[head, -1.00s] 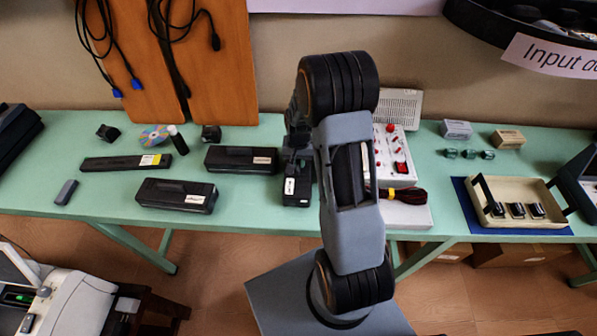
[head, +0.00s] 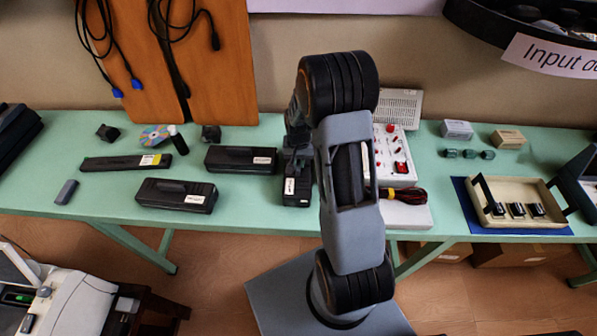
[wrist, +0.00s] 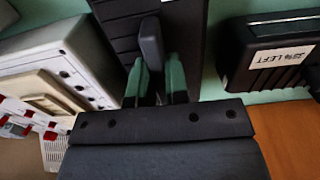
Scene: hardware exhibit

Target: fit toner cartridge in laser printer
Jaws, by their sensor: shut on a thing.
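A black toner cartridge (head: 297,196) with a white label stands on the green table, partly hidden by my arm in the head view. In the wrist view my gripper (wrist: 157,78) is shut on the raised grip tab of this cartridge (wrist: 118,22), one green finger on each side. The cartridge appears to rest on the table. Two similar black cartridges lie to its left, one behind (head: 240,158) and one in front (head: 176,195). A pale machine with a small green display (head: 62,303), apparently the laser printer, stands at the lower left, cut off by the frame.
In the wrist view a neighbouring labelled cartridge (wrist: 272,55) lies close on the right. A white panel with red knobs (head: 392,150) stands close to the right in the head view. A long black bar (head: 125,162) and a cream tray (head: 520,216) are farther off.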

